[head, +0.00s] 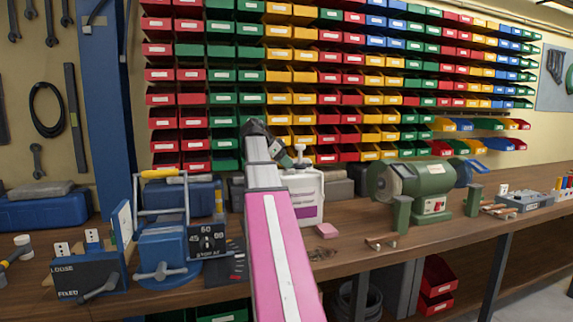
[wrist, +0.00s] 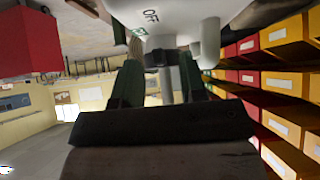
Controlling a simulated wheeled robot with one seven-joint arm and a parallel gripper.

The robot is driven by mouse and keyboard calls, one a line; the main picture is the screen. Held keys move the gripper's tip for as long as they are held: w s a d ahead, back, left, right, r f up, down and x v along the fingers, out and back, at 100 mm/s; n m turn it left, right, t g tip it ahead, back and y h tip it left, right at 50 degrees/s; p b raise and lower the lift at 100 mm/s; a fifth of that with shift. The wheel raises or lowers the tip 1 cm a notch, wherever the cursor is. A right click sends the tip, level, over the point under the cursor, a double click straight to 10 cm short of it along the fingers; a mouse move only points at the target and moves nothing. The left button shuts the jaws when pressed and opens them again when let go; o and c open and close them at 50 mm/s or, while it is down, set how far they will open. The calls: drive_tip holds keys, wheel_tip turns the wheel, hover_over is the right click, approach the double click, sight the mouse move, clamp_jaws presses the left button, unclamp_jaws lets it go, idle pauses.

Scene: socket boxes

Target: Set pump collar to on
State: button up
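The white pump bottle (head: 305,190) with a purple label stands on the workbench in the head view, its pump head (head: 299,152) on top. My gripper (head: 290,157) is at the pump head, just left of it. In the wrist view, a white rounded pump part (wrist: 178,18) marked OFF fills the top, with a short white spout on its right. My gripper (wrist: 163,82) has its two dark green fingers apart, on either side of a pale stem, with gaps visible beside it. Whether the collar itself is the marked part, I cannot tell.
A green bench grinder (head: 432,190) stands right of the bottle. A blue vice (head: 163,250) and a dial box (head: 208,241) stand left. A pink block (head: 327,231) lies in front of the bottle. Several rows of coloured bins cover the wall behind.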

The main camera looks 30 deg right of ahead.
drive_tip(key=shift+s+d+f, duration=0.1)
drive_tip(key=shift+d+f, duration=0.2)
drive_tip(key=shift+c, duration=0.3)
clamp_jaws()
